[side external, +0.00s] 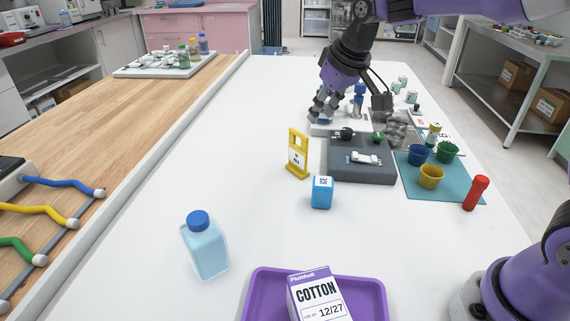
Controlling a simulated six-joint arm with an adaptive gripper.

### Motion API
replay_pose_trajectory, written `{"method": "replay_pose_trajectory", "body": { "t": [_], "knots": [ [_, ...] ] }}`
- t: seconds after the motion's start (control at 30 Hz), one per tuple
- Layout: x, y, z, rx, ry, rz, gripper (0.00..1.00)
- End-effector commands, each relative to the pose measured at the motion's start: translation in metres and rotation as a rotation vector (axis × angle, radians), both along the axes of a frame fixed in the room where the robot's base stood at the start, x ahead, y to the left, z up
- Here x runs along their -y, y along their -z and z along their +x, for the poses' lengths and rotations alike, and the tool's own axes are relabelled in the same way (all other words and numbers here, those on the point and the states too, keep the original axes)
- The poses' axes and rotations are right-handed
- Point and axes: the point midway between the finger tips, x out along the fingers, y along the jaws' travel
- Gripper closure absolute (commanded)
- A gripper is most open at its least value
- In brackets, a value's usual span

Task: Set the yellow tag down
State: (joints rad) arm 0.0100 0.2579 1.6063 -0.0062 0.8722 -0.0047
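The yellow tag (298,153) is a narrow yellow frame with a white printed label. It stands on end on the white table (262,222), just left of the grey tray, leaning slightly. My gripper (345,112) is behind it and to the right, above the far part of the grey tray. It is apart from the tag. Its fingers overlap the clutter behind, so I cannot tell how far apart they are. I see nothing clearly held in it.
The grey tray (362,174) holds small parts. A blue box (322,192), a blue-capped bottle (206,247) and a purple tray (258,297) with a cotton box are nearer. Cups stand on a teal mat (459,186) beside a red tube (476,193).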

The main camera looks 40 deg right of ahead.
Motion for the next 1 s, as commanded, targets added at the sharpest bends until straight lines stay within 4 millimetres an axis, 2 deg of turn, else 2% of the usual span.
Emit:
{"method": "replay_pose_trajectory", "body": {
  "t": [0.1, 0.2, 0.3, 0.43, 0.5, 0.6, 1.0],
  "knots": [
    [-0.001, -0.023, -0.044, 0.025, 0.0, 0.0, 0.62],
    [-0.002, -0.032, -0.092, 0.045, 0.0, 0.0, 0.62],
    [-0.002, -0.03, -0.135, 0.062, 0.0, 0.0, 0.62],
    [-0.003, -0.019, -0.177, 0.078, 0.0, 0.0, 0.62],
    [-0.003, -0.012, -0.19, 0.084, 0.0, 0.0, 0.62],
    [-0.003, -0.006, -0.2, 0.087, 0.0, 0.0, 0.62],
    [-0.003, -0.004, -0.203, 0.086, 0.0, 0.0, 0.62]
  ]
}}
